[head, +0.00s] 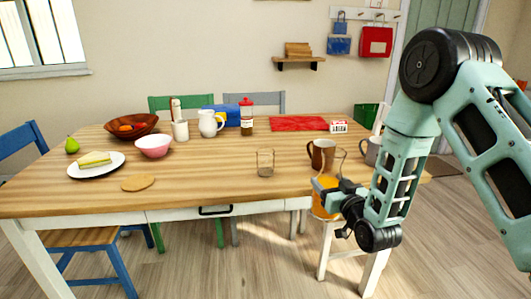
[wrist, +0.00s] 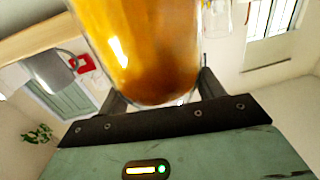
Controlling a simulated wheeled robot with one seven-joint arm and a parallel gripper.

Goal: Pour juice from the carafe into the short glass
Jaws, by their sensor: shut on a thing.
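The glass carafe (head: 322,201) with orange juice hangs in my gripper (head: 335,197) just off the table's front edge, at the right. It looks roughly upright; any slight lean is hard to tell. My gripper is shut around its body. In the wrist view the carafe (wrist: 145,45) fills the top middle, between the fingers of my gripper (wrist: 160,92). The short glass (head: 265,163) stands upright on the table, left of the carafe and apart from it, and looks empty. A clear glass partly shows at the top of the wrist view (wrist: 216,18).
A brown mug (head: 321,153) stands close behind the carafe, with a grey mug (head: 371,151) to its right. The wood around the short glass is clear.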

